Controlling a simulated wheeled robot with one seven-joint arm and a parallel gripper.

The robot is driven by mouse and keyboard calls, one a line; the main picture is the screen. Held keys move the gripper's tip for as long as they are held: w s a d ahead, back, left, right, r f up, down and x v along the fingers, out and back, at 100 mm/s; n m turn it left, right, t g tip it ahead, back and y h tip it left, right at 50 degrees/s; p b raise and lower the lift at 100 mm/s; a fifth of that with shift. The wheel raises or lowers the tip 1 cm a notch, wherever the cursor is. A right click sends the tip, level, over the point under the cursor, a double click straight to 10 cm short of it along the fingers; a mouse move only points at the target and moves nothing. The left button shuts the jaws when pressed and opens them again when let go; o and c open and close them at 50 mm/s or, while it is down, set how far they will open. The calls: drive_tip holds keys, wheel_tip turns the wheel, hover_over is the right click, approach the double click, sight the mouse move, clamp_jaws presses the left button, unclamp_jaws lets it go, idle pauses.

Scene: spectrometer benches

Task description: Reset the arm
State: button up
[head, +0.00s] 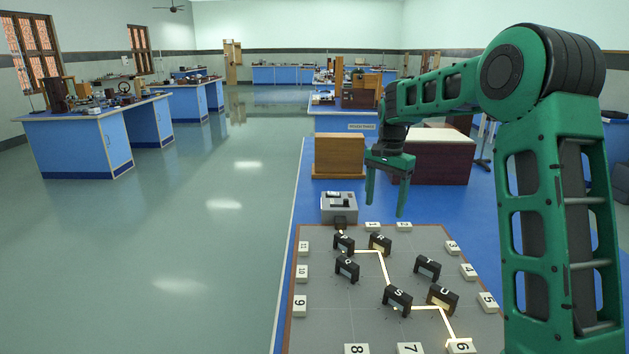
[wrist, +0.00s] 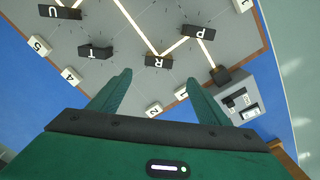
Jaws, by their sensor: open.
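My gripper (head: 386,208) hangs in the air, fingers pointing down, above the far edge of a grey board (head: 335,322) with a brown rim. Its two green fingers are apart with nothing between them. In the wrist view the open fingers (wrist: 160,77) reach over the board, near the block marked R (wrist: 158,61). Black lettered blocks stand on the board, among them T (head: 427,266), S (head: 397,298) and U (head: 444,299). The block marked P (wrist: 202,32) shows in the wrist view. No block touches the gripper.
A grey box (head: 340,208) stands at the board's far left. A bright zigzag line crosses the board to tile 6 (head: 461,346). Numbered white tiles line the edges. A wooden box (head: 339,157) and a dark box with a pale top (head: 432,160) stand behind. Open floor lies left.

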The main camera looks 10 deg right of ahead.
drive_tip(key=s+d+r+n, duration=0.1)
drive_tip(key=s+d, duration=0.2)
drive_tip(key=s, duration=0.5)
drive_tip(key=s+d+r+n+h, duration=0.1)
drive_tip(key=s+d, duration=0.1)
drive_tip(key=s, duration=0.6)
drive_tip(key=s+d+r+n, duration=0.1)
drive_tip(key=s+d+r, duration=0.15)
drive_tip(key=s, duration=0.55)
drive_tip(key=s+f+n, duration=0.1)
drive_tip(key=s+f, duration=0.2)
drive_tip(key=s, duration=0.7)
drive_tip(key=s+a+f+y, duration=0.1)
drive_tip(key=s+f, duration=0.3)
drive_tip(key=s, duration=0.7)
drive_tip(key=shift+a+n, duration=0.15)
drive_tip(key=shift+n, duration=0.25)
drive_tip(key=shift+w, duration=0.1)
drive_tip(key=shift+w+f, duration=0.25)
drive_tip(key=shift+w, duration=0.35)
